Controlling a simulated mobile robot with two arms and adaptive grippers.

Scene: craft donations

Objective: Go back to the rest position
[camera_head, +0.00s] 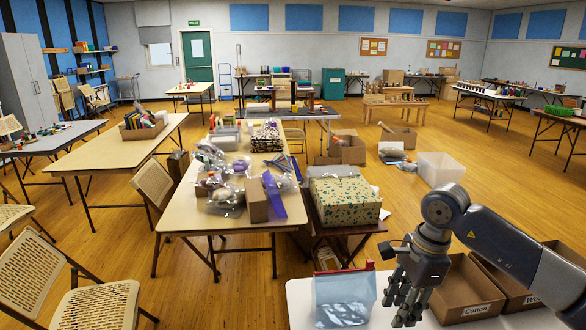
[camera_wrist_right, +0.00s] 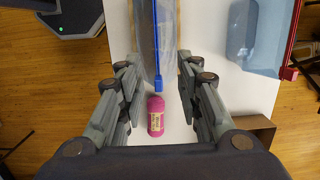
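My right gripper (camera_head: 402,305) is above the white table (camera_head: 300,300) at the front of the head view. In the right wrist view its two fingers (camera_wrist_right: 158,85) are spread apart. A pink yarn roll (camera_wrist_right: 156,117) with a pale label shows between and below them, apart from both fingers. A clear bag with a blue zip strip (camera_wrist_right: 158,45) lies just beyond the roll. My left gripper is in neither view.
A long table (camera_head: 200,217) with bagged supplies is further back; wooden floor lies between.

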